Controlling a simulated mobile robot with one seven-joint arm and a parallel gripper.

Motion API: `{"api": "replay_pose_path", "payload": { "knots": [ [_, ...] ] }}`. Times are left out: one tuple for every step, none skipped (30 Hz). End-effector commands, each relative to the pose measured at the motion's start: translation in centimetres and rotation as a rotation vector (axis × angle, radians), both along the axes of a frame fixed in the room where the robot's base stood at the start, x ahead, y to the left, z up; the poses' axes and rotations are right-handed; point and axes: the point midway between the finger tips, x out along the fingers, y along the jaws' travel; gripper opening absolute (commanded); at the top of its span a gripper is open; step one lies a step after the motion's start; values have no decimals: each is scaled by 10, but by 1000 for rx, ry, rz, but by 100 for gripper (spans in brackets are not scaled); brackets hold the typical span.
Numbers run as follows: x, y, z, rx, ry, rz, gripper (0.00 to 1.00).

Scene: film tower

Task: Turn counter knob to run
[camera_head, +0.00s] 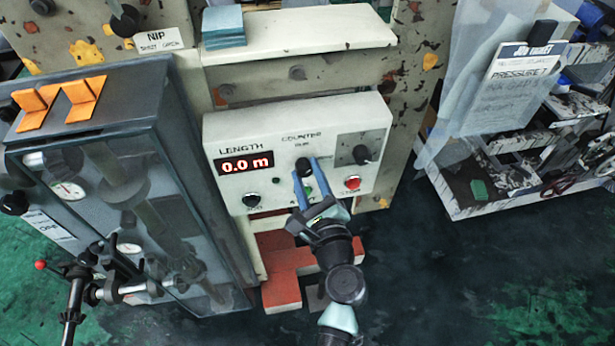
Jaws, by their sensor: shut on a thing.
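The counter knob (303,165) is a small black knob under the COUNTER label on a cream control panel (227,128). My gripper (305,171) reaches up to it from below, and its two blue fingers are closed on the knob. The fingers cover the knob's sides and part of the panel below it. The knob's pointer direction cannot be told. The LENGTH display (246,164) reads 0.0 m in red.
A second black knob (361,154) sits on a grey plate to the right. A black button (251,200), a green button (309,188) beside my fingers and a red button (352,183) line the panel's lower edge. A glass-fronted cabinet (150,130) stands left. A cluttered shelf (480,205) stands right.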

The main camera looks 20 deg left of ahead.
Motion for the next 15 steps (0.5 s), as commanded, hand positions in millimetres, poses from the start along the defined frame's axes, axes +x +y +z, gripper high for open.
{"api": "replay_pose_path", "payload": {
  "knots": [
    [0,0,-2,-37,-25,-1,0],
    [0,0,-2,-61,-41,0,0],
    [0,0,-2,-92,-62,0,0],
    [0,0,-2,-116,-79,0,0],
    [0,0,-2,-139,-95,0,0],
    [0,0,-2,-172,-116,1,0],
    [0,0,-2,-194,-131,1,0],
    [-1,0,-2,-219,-148,0,0],
    [-1,0,-2,-249,-169,1,0],
    [-1,0,-2,-274,-184,1,0],
    [-1,1,-2,-296,-199,2,0],
    [-1,1,-2,-327,-221,1,0],
    [-1,1,-2,-349,-236,2,0],
    [-1,1,-1,-371,-251,1,0],
    [-1,1,-1,-399,-269,1,0]
  ]
}}
